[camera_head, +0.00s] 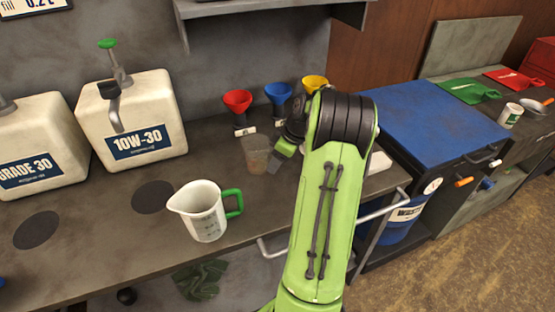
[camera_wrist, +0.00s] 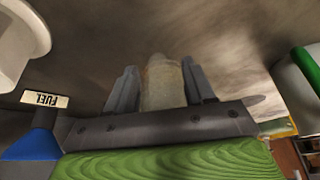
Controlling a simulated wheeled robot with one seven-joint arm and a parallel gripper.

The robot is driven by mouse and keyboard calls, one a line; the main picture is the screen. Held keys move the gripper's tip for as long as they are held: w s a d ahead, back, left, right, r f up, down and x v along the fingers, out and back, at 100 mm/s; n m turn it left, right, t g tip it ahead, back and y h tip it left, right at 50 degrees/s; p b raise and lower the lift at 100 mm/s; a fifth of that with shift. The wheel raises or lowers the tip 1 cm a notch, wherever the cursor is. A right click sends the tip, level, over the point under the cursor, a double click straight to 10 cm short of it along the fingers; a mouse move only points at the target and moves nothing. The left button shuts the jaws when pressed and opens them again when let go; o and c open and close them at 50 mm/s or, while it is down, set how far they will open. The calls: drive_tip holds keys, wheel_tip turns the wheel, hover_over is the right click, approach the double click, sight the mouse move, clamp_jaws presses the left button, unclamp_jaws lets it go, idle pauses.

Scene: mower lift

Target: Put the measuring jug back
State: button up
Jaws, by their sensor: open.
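The measuring jug (camera_head: 205,212), white with dark marks and a green handle, stands upright near the front edge of the workbench, handle to the right. My gripper (camera_head: 276,160) is behind it and to its right, beside a small cloudy, brownish cup (camera_head: 256,152). In the wrist view my gripper (camera_wrist: 160,88) is open, with the cup (camera_wrist: 163,82) showing between its two fingers; I cannot tell whether they touch it. My arm hides part of the bench. A white form with a green strip (camera_wrist: 300,78) at the wrist view's right edge cannot be surely identified.
Red (camera_head: 238,99), blue (camera_head: 278,92) and yellow (camera_head: 314,83) funnels stand behind the gripper. The 10W-30 container (camera_head: 135,135) stands at the back left. Two dark round mats (camera_head: 153,196) (camera_head: 37,229) lie bare on the bench (camera_head: 100,240). A blue-topped cabinet (camera_head: 420,115) is at right.

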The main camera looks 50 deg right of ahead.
drive_tip(key=p+v, duration=0.3)
drive_tip(key=v, duration=0.9)
drive_tip(key=w+a+r+m+h, duration=0.1)
drive_tip(key=a+r, duration=0.3)
drive_tip(key=a, duration=0.8)
drive_tip(key=w+a+r+h, duration=0.1)
drive_tip(key=a+r, duration=0.3)
drive_tip(key=a, duration=0.9)
drive_tip(key=s+a+f+m+t, duration=0.1)
drive_tip(key=s+a+f+m, duration=0.1)
drive_tip(key=s+a, duration=0.8)
drive_tip(key=s, duration=0.3)
drive_tip(key=shift+a+y, duration=0.3)
drive_tip(key=shift+f, duration=0.1)
